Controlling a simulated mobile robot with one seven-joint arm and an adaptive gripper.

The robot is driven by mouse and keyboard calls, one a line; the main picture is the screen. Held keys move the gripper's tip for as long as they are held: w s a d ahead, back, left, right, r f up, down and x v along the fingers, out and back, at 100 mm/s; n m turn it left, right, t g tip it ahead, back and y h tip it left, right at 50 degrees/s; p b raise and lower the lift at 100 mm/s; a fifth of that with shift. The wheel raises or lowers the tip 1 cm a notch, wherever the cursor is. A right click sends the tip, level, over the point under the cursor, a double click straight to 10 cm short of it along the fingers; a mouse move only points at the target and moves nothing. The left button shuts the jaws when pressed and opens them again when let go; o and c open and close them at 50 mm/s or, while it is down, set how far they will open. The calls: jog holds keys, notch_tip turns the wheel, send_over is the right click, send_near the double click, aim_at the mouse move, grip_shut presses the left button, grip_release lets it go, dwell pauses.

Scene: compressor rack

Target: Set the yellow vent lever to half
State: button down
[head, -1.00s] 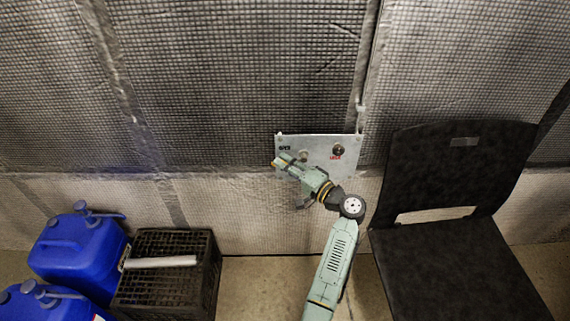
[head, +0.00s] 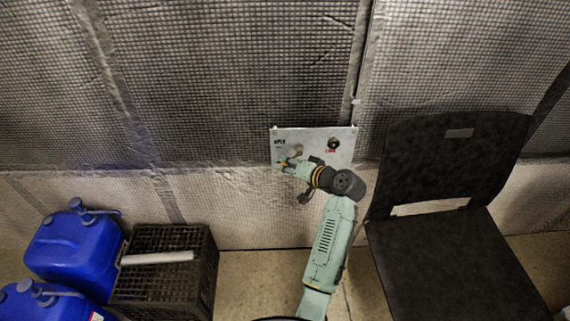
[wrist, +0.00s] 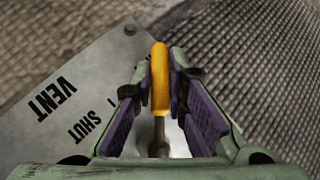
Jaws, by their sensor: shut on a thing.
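The yellow vent lever (wrist: 160,82) runs between my gripper's two purple-padded fingers in the wrist view. Its grey shaft goes down to a round pivot (wrist: 158,148). My gripper (wrist: 163,75) is shut on the lever's yellow grip. The metal panel (wrist: 60,125) beside it reads "VENT" and "SHUT", with a small mark near the fingers. In the head view, the panel (head: 312,136) is on the wall, and my gripper (head: 281,167) is at its lower left. Only a speck of yellow shows there; the gripper hides most of the lever.
A black chair (head: 450,170) stands close to my arm's right. A black crate (head: 165,280) with a pale bar (head: 157,258) and blue canisters (head: 75,245) stand at lower left. Floor is clear between crate and arm.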

dwell(0.4)
jog(key=c, duration=1.6)
grip_release()
jog(key=shift+d, duration=0.1)
jog(key=v, duration=1.2)
jog(key=shift+r, duration=0.1)
